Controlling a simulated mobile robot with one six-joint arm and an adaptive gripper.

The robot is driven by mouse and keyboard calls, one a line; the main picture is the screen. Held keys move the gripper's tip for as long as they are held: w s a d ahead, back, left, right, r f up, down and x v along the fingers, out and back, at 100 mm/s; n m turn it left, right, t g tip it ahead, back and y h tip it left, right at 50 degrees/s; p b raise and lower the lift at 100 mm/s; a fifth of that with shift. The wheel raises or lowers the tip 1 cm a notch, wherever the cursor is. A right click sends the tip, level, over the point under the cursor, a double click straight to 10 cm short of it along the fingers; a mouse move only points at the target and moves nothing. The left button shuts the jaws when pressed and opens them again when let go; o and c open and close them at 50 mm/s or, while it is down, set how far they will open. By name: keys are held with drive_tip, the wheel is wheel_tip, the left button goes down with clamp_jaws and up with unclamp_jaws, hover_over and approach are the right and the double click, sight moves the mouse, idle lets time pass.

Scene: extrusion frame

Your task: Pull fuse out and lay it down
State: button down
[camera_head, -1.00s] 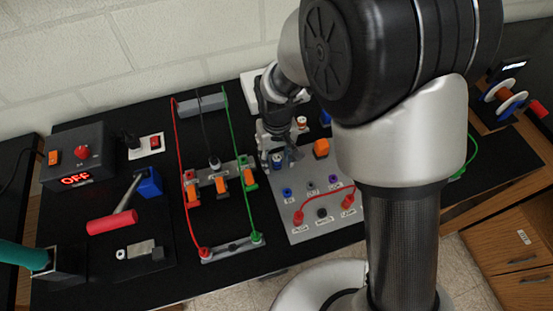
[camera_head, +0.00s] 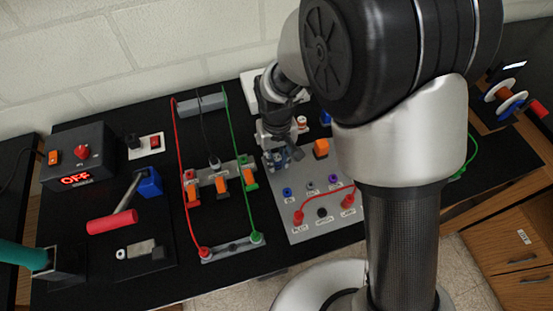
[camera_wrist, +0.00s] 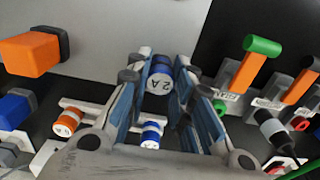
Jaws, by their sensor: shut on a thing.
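A blue fuse with a white end marked "2A" (camera_wrist: 160,80) is between the two blue-padded fingers of my gripper (camera_wrist: 162,63) in the wrist view. The fingers are closed on its sides. In the head view my gripper (camera_head: 283,157) is over the upper left part of the light grey panel (camera_head: 312,230), and the fuse is too small to make out there. In the wrist view an orange-and-white fuse (camera_wrist: 68,122) and another blue-and-white fuse (camera_wrist: 151,134) sit at a white holder, partly hidden by my gripper. I cannot tell whether the held fuse touches anything below.
An orange block (camera_head: 321,148) stands on the panel right of my gripper. Red leads (camera_head: 328,201) and sockets are at its front. A board with orange levers (camera_head: 221,185) and red and green wires is to the left.

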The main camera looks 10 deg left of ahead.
sight(277, 158)
drive_tip(key=shift+r, duration=0.15)
drive_tip(key=shift+r+p, duration=2.4)
drive_tip(key=shift+r, duration=0.5)
